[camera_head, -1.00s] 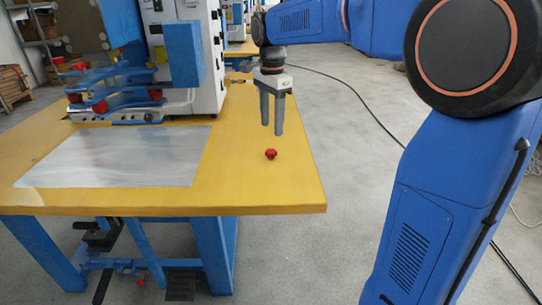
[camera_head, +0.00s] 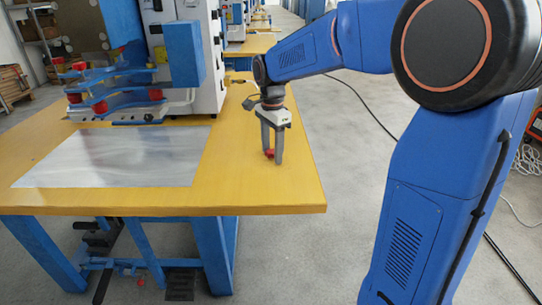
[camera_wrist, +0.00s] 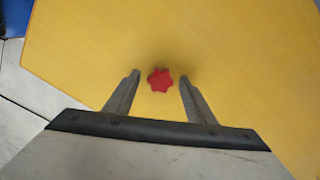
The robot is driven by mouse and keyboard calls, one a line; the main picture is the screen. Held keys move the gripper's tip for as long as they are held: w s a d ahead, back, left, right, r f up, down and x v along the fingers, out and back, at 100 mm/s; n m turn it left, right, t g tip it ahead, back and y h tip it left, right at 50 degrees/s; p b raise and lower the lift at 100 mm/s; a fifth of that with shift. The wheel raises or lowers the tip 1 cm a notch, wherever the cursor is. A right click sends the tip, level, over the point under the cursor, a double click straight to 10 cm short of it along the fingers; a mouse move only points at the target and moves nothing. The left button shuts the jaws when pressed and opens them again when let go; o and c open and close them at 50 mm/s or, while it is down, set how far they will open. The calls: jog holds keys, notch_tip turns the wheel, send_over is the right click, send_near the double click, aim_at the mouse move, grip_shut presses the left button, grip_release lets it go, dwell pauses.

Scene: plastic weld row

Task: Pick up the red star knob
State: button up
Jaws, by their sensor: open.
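The red star knob (camera_head: 269,153) lies on the yellow tabletop (camera_head: 240,185), right of the metal sheet. In the head view it is partly hidden by a finger of my gripper (camera_head: 272,156). My gripper points down and is open, with its fingertips low around the knob. In the wrist view the red star knob (camera_wrist: 160,80) shows whole, between the two spread fingertips of my gripper (camera_wrist: 160,80). There is a gap between it and each finger.
A flat metal sheet (camera_head: 115,158) covers the table's left part. A white and blue welding machine (camera_head: 180,55) with red knobs stands behind it. The table's right and front edges are close to my gripper. The tabletop around the knob is clear.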

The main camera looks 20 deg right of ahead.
jog(key=shift+c, duration=0.3)
jog(key=c, duration=1.1)
jog(key=shift+o, duration=0.2)
jog(key=shift+r, duration=0.1)
